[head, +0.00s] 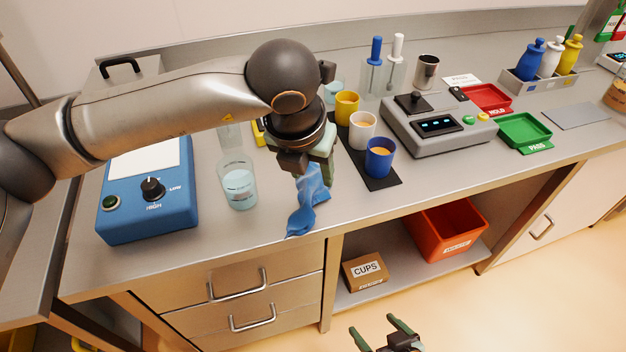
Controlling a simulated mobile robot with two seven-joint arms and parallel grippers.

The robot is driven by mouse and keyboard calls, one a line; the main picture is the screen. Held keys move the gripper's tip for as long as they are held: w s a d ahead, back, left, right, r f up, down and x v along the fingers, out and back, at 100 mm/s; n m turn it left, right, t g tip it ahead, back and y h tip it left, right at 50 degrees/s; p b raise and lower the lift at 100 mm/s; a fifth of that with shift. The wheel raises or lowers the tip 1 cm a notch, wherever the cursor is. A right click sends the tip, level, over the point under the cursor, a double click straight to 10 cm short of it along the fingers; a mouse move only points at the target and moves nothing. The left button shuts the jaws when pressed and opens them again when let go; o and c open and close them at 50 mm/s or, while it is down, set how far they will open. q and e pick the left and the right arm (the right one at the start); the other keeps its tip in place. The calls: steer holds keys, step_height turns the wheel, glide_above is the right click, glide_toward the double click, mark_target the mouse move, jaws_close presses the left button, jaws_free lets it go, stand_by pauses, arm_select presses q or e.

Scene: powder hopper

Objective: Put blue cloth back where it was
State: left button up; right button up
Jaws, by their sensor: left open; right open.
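The blue cloth (306,206) is crumpled near the front edge of the steel counter, with its upper part rising between the fingers of my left gripper (312,178). My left gripper points down directly over the cloth and is open. Its palm and fingers hide the top of the cloth, and I cannot tell whether they touch it. My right gripper (381,332) is open and empty at the bottom of the head view, in front of the counter and away from the cloth.
A beaker of pale liquid (239,186) and a blue device with a knob (150,195) stand left of the cloth. A dark mat with yellow, white and blue cups (379,158) lies to its right. A grey tester (435,125) stands farther right. Drawers (240,290) are below.

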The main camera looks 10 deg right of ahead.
arm_select(q)
steer(key=f, duration=0.2)
steer(key=a+f, duration=0.1)
steer(key=w+f, duration=0.1)
steer(key=f, duration=0.1)
steer(key=shift+a+f, duration=0.15)
steer(key=shift+f, duration=0.15)
steer(key=c, duration=0.7)
steer(key=shift+f, duration=0.35)
jaws_close()
step_height(320, 180, down, 4)
steer(key=b, duration=0.5)
steer(key=shift+r, duration=0.15)
step_height(320, 180, up, 9)
steer(key=p, duration=0.4)
